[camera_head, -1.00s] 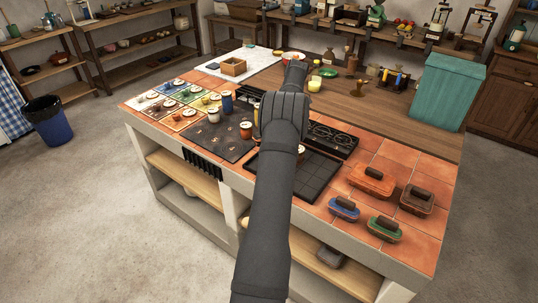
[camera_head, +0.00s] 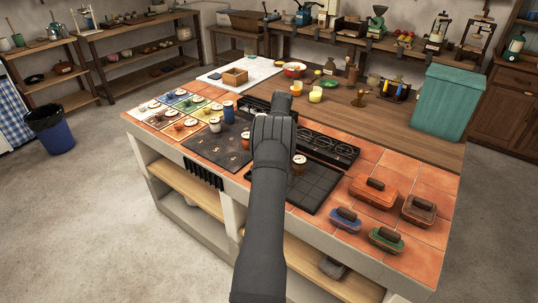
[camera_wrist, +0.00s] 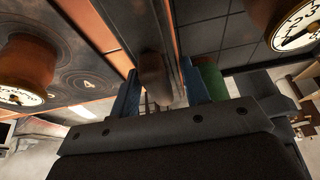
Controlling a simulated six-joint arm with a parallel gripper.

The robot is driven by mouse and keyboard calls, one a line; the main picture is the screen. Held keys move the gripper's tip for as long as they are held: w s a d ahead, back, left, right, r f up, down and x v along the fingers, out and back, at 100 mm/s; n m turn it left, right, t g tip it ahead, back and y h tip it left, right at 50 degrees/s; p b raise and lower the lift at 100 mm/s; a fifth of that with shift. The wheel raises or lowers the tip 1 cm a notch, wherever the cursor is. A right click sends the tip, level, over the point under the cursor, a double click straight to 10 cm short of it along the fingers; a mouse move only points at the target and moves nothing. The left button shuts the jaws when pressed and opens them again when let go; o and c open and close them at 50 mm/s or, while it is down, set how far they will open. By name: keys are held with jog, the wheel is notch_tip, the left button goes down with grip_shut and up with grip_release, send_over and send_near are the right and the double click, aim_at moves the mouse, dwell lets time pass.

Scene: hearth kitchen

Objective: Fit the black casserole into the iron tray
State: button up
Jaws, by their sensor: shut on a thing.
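In the wrist view, my gripper (camera_wrist: 158,92) is shut on a dark brown handle (camera_wrist: 152,75). A dark slab-like body (camera_wrist: 140,22) shows just beyond it, which looks like the black casserole. In the head view the casserole and the fingertips are hidden behind my arm, the gripper end (camera_head: 275,130) being over the front middle of the counter. The iron tray (camera_head: 318,197) is a flat dark grid on the orange tiles, partly covered by my arm. It seems to show at the upper right of the wrist view (camera_wrist: 225,30). I cannot tell whether casserole and tray touch.
A brown timer with a white dial (camera_head: 299,166) stands at the tray's back. Another timer (camera_wrist: 25,70) is left in the wrist view, on a dark marked plate (camera_head: 215,148). Orange (camera_head: 373,190), brown (camera_head: 418,210), blue (camera_head: 345,220) and green (camera_head: 386,240) casseroles stand at right. A hob (camera_head: 330,146) lies behind.

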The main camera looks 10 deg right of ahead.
jog(key=shift+f, duration=0.2)
jog(key=o, duration=1.3)
jog(key=shift+f, duration=0.1)
jog(key=shift+c, duration=0.2)
jog(key=shift+v, duration=3.85)
jog(key=x, duration=0.7)
jog(key=shift+s+a+f, duration=0.1)
jog(key=shift+s+f, duration=0.05)
jog(key=shift+f, duration=0.05)
jog(key=shift+r, duration=2.5)
